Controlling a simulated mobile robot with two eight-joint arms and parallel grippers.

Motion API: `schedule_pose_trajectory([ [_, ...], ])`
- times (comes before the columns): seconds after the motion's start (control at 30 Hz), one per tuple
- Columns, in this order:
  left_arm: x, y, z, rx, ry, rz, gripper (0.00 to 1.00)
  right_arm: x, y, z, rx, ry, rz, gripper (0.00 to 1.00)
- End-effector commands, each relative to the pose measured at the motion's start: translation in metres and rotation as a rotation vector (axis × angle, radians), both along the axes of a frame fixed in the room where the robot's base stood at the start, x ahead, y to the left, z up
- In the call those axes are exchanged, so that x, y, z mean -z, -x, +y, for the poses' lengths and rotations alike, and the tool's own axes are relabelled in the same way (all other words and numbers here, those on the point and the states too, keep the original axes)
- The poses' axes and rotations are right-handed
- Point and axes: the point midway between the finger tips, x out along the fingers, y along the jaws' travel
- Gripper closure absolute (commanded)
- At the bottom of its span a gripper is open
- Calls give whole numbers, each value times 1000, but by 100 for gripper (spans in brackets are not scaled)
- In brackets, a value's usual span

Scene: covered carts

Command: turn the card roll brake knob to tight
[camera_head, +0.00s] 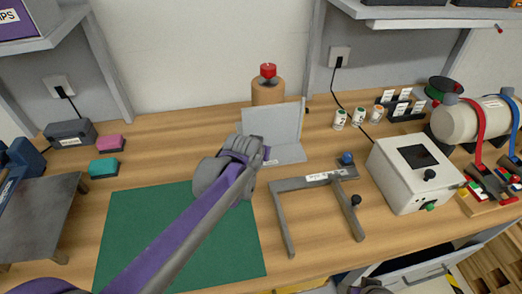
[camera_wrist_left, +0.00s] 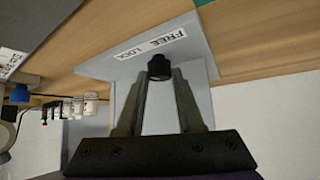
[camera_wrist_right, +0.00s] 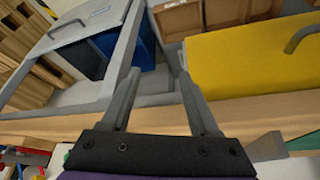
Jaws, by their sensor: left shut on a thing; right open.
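A brown upright roll (camera_head: 268,93) with a red knob (camera_head: 267,71) on top stands at the back of the bench, partly behind a grey stand (camera_head: 287,125). No label on the roll is readable. The stand's base carries a label reading FREE and LOCK (camera_wrist_left: 150,45) and a black knob (camera_wrist_left: 159,66). My left gripper (camera_head: 258,152) is at the stand; the left wrist view shows its fingers (camera_wrist_left: 161,76) shut on the black knob. My arm hides that knob in the head view. My right gripper (camera_wrist_right: 157,74) is open and empty, low at the bench's front edge.
A grey frame (camera_head: 300,183) with blue and black knobs lies right of the stand. A white box (camera_head: 412,172) and a cream cylinder (camera_head: 466,122) with straps stand further right. A green mat (camera_head: 125,230) lies left. Shelves (camera_head: 35,40) overhang the back.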

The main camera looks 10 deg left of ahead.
Motion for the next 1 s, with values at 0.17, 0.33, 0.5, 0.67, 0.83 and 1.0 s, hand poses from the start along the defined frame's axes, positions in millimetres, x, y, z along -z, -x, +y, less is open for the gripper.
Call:
schedule_pose_trajectory([
  [0.17,0,0,0,-1,-1,1,100,0,0,0,0,0,0,38],
  [0.33,0,0,0,-1,-1,2,42,0,0,0,0,0,0,38],
  [0.5,0,0,0,-1,-1,1,34,0,0,0,0,0,0,38],
  [0.67,0,1,0,-1,-1,1,34,0,0,0,0,0,0,38],
  [0.83,-10,10,0,0,0,1,34,-2,0,0,0,0,-1,38],
  [1.0,-34,34,2,1,-1,1,34,-6,-1,0,0,0,-2,38],
])
